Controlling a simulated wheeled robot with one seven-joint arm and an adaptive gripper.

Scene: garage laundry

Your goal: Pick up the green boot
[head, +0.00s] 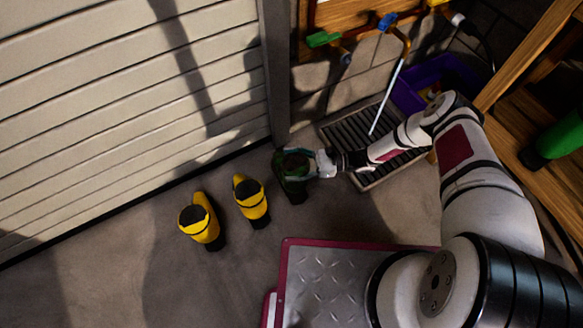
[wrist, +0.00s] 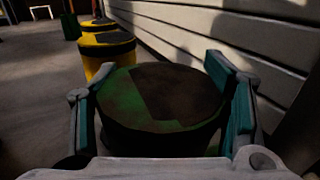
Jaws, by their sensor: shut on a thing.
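The green boot (head: 292,184) stands on the floor near the dark door post in the head view, dark green with a dark opening at the top. In the wrist view its round top (wrist: 150,100) fills the middle, between the two teal-padded fingers. My gripper (head: 298,164) reaches it from the right and is shut on its upper part, one finger at each side. The gripper's midpoint in the wrist view (wrist: 160,105) lies over the boot's top. The boot's lower part is hidden in the wrist view and dark in the head view.
Two yellow boots stand left of the green one, one nearer (head: 250,200) and one farther (head: 200,222). A slatted grey tray (head: 372,182) lies at the right, a purple bin (head: 425,82) behind it. The slatted pale door (head: 130,90) runs behind the boots.

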